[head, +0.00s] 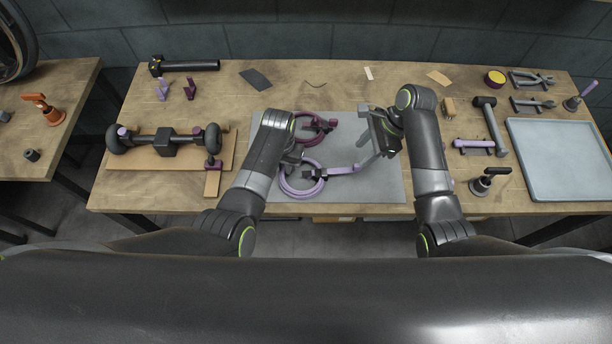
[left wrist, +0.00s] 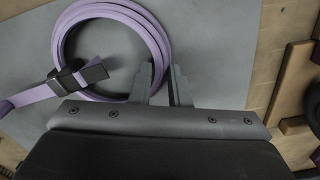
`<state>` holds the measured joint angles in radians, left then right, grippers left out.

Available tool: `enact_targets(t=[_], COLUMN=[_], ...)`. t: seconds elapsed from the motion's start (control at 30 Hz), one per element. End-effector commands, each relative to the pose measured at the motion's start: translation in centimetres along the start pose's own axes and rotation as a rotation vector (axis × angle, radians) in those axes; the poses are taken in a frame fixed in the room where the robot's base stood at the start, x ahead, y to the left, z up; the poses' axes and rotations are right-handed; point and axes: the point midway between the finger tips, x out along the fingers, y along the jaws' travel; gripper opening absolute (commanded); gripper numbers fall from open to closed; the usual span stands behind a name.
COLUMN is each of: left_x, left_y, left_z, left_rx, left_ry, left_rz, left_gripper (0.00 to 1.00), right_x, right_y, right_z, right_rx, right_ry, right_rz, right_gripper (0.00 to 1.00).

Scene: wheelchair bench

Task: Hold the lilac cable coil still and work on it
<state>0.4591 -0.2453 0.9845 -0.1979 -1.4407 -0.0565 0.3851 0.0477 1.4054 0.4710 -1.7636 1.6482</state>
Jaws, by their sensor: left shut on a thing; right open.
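The lilac cable coil (head: 303,194) lies on the grey mat (head: 385,190). A dark clip or strap sits on the coil's side, and a lilac tail (head: 340,171) runs out to the right. In the left wrist view the coil (left wrist: 150,22) shows large, with the dark clip (left wrist: 68,78) at its lower left. My left gripper (head: 291,158) is at the coil's upper edge. In its wrist view, the left gripper (left wrist: 164,76) is shut on the coil's side. My right gripper (head: 368,152) is open above the mat, near the tail's end; whether it touches the tail is unclear.
A plum cable coil (head: 316,126) lies on the mat behind the lilac one. A wheel-and-axle assembly (head: 170,139) on a brown board stands left. A hammer (head: 490,125), a black-handled tool (head: 488,180) and a grey tray (head: 560,160) are right. The mat's front right is clear.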

Motion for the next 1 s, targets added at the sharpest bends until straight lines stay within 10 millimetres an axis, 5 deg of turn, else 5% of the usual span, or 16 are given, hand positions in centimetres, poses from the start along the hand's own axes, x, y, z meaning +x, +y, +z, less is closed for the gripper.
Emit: enact_targets(t=[0.4, 0.43, 0.6, 1.0], left_x=[0.01, 0.0, 0.0, -0.28], left_y=[0.04, 0.04, 0.03, -0.02], left_z=[0.0, -0.01, -0.01, -0.03], left_rx=[0.0, 0.0, 0.0, 0.0], left_ry=[0.0, 0.0, 0.0, 0.0], left_rz=[0.001, 0.001, 0.001, 0.0], left_gripper=[0.0, 0.17, 0.39, 0.41], right_x=[-0.33, -0.32, -0.32, -0.57], right_y=[0.0, 0.0, 0.0, 0.0], right_z=[0.13, 0.13, 0.13, 0.24], right_rx=[0.0, 0.0, 0.0, 0.0], right_ry=[0.0, 0.0, 0.0, 0.0], right_rz=[0.0, 0.0, 0.0, 0.0], right_gripper=[0.44, 0.44, 0.44, 0.44])
